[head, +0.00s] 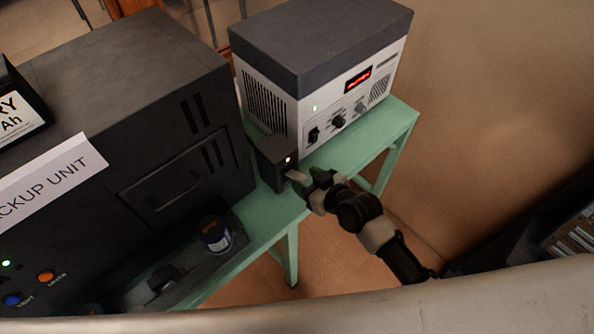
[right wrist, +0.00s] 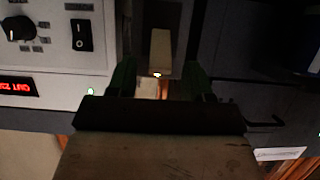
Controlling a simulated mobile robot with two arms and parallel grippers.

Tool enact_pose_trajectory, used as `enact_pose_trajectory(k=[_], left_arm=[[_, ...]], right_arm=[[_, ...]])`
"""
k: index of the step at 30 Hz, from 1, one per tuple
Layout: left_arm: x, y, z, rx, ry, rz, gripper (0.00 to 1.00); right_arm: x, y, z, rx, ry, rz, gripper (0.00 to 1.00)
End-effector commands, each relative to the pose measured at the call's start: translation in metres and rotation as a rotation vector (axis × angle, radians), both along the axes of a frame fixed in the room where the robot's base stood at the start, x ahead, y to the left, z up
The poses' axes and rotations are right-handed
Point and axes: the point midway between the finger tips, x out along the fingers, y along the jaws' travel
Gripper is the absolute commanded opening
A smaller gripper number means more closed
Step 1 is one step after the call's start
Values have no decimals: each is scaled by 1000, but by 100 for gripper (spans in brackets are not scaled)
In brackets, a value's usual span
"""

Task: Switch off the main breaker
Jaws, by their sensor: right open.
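My right gripper (head: 313,183) is right at the lever, coming from the lower right. In the right wrist view the open fingers (right wrist: 160,78) stand to either side of the pale lever (right wrist: 160,50), with gaps showing. I cannot tell whether they touch it. My left gripper is not in view.
The power supply (head: 350,90), with knobs, a switch and a red display, stands close behind the breaker. The black backup unit (head: 140,120) is close at left. A dark blue can (head: 215,234) stands on the green table (head: 390,128) in front.

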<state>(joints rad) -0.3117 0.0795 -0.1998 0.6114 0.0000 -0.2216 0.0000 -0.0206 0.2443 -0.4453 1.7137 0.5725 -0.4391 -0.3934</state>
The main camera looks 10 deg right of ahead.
Motion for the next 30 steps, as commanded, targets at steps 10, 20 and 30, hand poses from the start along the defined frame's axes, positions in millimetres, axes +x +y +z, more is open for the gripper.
enact_pose_trajectory(k=[10, 20, 30], left_arm=[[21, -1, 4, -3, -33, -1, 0], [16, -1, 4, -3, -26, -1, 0], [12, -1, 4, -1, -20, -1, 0]], right_arm=[[29, 21, -14, 1, -1, 0, 51], [30, 23, -16, 1, 1, 0, 51], [30, 22, -16, 1, 1, 0, 0]])
